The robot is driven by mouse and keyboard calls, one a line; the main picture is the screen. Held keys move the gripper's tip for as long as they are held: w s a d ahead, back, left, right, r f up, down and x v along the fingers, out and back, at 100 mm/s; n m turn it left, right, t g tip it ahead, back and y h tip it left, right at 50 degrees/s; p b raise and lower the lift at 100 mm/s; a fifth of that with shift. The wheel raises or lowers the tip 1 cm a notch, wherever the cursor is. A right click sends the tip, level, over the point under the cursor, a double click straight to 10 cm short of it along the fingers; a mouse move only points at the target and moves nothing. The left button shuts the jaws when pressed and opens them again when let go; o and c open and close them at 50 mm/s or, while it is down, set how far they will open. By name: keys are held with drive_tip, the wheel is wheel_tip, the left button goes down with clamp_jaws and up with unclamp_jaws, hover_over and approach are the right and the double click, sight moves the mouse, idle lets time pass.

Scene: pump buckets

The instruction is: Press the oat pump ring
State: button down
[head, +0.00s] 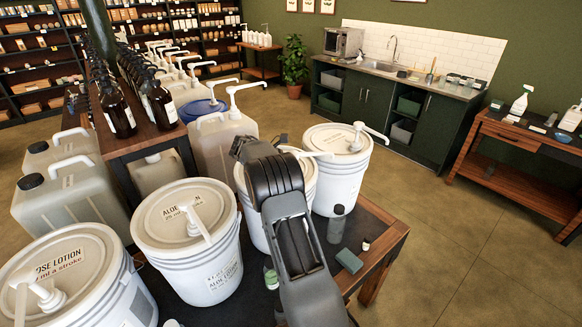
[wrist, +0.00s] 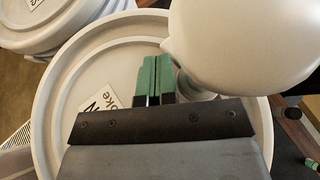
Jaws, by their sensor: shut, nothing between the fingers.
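In the wrist view my gripper (wrist: 153,80) has its green-tipped fingers together with nothing between them. It is over a white bucket lid (wrist: 65,85), close beside the pump's stem and collar (wrist: 192,88); I cannot tell if it touches them. The large white pump head (wrist: 240,40) fills the upper right. The lid label (wrist: 102,103) shows only letter fragments, so the word oat is not readable. In the head view my arm covers much of a white pump bucket (head: 245,205), apparently this one, and hides the fingers.
An aloe bucket (head: 165,248) and a rose lotion bucket (head: 25,258) stand to the left. Another pump bucket (head: 338,190) stands behind right. A grey bottle (head: 336,225) and a dark block (head: 349,261) are on the dark table (head: 380,222). Floor is clear to the right.

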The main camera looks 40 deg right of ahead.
drive_tip(key=b+v, duration=0.1)
drive_tip(key=v, duration=1.1)
drive_tip(key=shift+w+a+r+b, duration=0.15)
drive_tip(key=shift+w+a+b, duration=0.1)
drive_tip(key=shift+b, duration=0.15)
drive_tip(key=shift+w+a+r, duration=0.15)
drive_tip(key=shift+a+r, duration=0.15)
drive_tip(key=shift+a, duration=0.15)
